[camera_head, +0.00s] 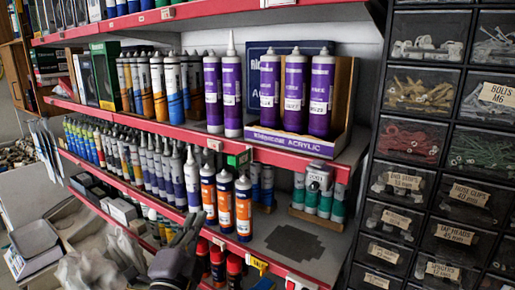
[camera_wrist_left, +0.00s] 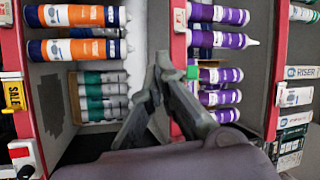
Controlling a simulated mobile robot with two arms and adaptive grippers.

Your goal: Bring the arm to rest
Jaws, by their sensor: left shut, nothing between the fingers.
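My left gripper (camera_head: 189,232) is low in the head view, in front of the lower shelf of sealant tubes. Its dark fingers also show in the left wrist view (camera_wrist_left: 160,62), with the tips together and nothing between them. Purple tubes (camera_wrist_left: 220,40) and orange-and-blue tubes (camera_wrist_left: 72,32) lie beyond the fingers in that view. Whether the fingertips touch anything on the shelf is not clear. My right gripper is in neither view.
Red-edged shelves (camera_head: 185,120) hold rows of tubes and an acrylic display box (camera_head: 290,137). Orange-and-blue tubes (camera_head: 226,200) stand near the lower shelf's front edge. A cabinet of small-parts drawers (camera_head: 420,92) stands at the right. Part of the lower shelf (camera_head: 285,235) is bare.

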